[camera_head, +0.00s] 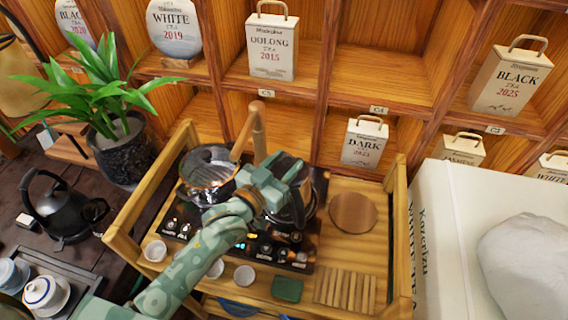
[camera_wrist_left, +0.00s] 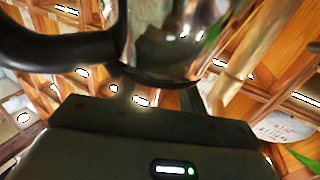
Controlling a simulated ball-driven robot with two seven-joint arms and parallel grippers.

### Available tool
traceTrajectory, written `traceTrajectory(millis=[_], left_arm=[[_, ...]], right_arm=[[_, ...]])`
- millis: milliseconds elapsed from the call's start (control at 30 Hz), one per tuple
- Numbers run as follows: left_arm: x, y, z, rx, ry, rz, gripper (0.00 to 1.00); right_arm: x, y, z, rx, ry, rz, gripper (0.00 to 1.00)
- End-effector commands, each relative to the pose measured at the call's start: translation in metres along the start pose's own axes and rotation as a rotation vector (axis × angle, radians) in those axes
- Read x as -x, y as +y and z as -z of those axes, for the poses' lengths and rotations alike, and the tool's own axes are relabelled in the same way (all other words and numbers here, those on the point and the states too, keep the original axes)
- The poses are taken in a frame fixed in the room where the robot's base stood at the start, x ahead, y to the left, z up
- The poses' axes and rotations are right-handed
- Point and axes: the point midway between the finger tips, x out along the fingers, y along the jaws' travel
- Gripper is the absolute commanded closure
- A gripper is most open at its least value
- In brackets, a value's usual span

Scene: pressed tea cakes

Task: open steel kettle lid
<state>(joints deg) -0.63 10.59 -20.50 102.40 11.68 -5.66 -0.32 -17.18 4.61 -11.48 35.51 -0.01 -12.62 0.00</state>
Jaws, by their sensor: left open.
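The steel kettle (camera_head: 305,208) stands on the dark stove panel of the wooden cart, right of centre. In the camera_head view my left gripper (camera_head: 284,188) is over it and hides much of it, including most of its top. In the left wrist view its shiny body (camera_wrist_left: 175,45) is close ahead of the gripper, with the black handle (camera_wrist_left: 60,47) curving off to the left. I cannot make out the lid clearly or tell whether my fingers touch it. My left gripper is open. My right gripper is not in view.
A glass pot (camera_head: 208,172) with a wooden handle (camera_head: 247,130) stands just left of my gripper. White cups (camera_head: 244,275) and a green block (camera_head: 287,289) are in front. A wooden disc (camera_head: 353,213) lies to the right. The cart's right post (camera_head: 398,190) borders a large white box (camera_head: 450,235).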

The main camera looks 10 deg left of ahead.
Motion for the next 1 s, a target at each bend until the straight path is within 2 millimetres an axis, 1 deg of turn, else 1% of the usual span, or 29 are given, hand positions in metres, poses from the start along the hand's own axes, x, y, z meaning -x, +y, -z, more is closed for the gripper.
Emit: traceTrajectory(millis=[167, 200, 267, 300, 333, 667, 833, 1000], left_arm=[[0.0, 0.0, 0.0, 0.0, 0.0, 0.0, 0.59], [0.0, 0.0, 0.0, 0.0, 0.0, 0.0, 0.7], [0.0, 0.0, 0.0, 0.0, 0.0, 0.0, 0.86], [0.0, 0.0, 0.0, 0.0, 0.0, 0.0, 0.98], [0.0, 0.0, 0.0, 0.0, 0.0, 0.0, 1.0], [0.001, 0.0, 0.001, -0.022, 0.019, 0.0, 1.0], [0.002, 0.002, 0.003, -0.08, 0.068, 0.0, 1.0], [0.004, 0.005, 0.008, -0.179, 0.149, 0.0, 1.0]], right_arm=[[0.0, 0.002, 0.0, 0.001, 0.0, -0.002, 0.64], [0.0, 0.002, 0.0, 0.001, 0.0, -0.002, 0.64], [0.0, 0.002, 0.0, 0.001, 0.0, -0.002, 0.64], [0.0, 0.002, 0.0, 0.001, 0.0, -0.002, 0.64], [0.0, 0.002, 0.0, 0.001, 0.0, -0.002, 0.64], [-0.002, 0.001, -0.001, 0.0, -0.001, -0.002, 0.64], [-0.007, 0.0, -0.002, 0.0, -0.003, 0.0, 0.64], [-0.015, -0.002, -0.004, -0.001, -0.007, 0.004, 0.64]])
